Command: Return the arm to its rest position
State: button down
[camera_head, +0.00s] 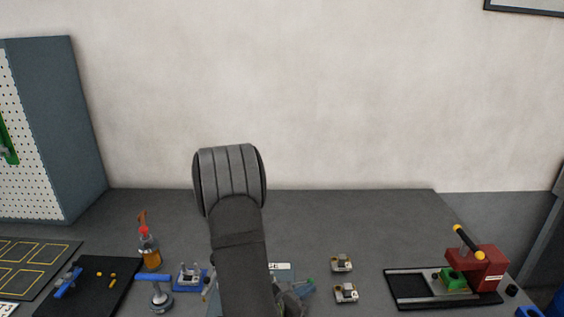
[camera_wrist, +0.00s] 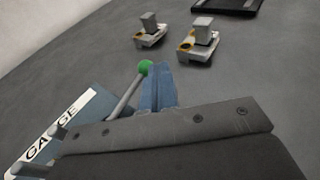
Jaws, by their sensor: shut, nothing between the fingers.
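My arm (camera_head: 238,235) rises from the bottom middle of the head view and bends at a dark ribbed joint. It hides part of the bench behind it. In the wrist view my gripper (camera_wrist: 157,70) points out over the grey bench, its two blue-grey fingers together with nothing between them. A green-knobbed lever (camera_wrist: 145,68) shows just left of the fingertips; I cannot tell whether they touch. In the head view the fingers are mostly hidden behind the arm.
A labelled blue plate (camera_wrist: 88,104) lies close by on the left. Two small block-topped parts (camera_head: 342,262) (camera_head: 346,293) stand right of the arm. A red press (camera_head: 490,268) is farther right; an orange bottle (camera_head: 149,252) stands left. The back bench is clear.

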dwell(0.3)
jog(key=s+a+r, duration=0.1)
jog(key=s, duration=0.3)
jog(key=s+a, duration=0.2)
jog(key=s, duration=0.2)
jog(key=s+a+r, duration=0.1)
jog(key=s+a, duration=0.1)
jog(key=s, duration=0.2)
jog(key=shift+s+a+r, duration=0.2)
jog(key=shift+s+r, duration=0.05)
jog(key=shift+r, duration=0.05)
jog(key=w+d+f, duration=0.1)
jog(key=w+d, duration=0.1)
jog(key=w, duration=0.2)
jog(key=w+d, duration=0.1)
jog(key=w, duration=0.3)
jog(key=w+d+f, duration=0.1)
jog(key=w+d, duration=0.1)
jog(key=w, duration=0.2)
jog(key=shift+w+d+f, duration=0.35)
jog(key=shift+w, duration=0.05)
jog(key=v, duration=1.6)
jog(key=shift+s+f, duration=0.2)
jog(key=shift+s, duration=0.05)
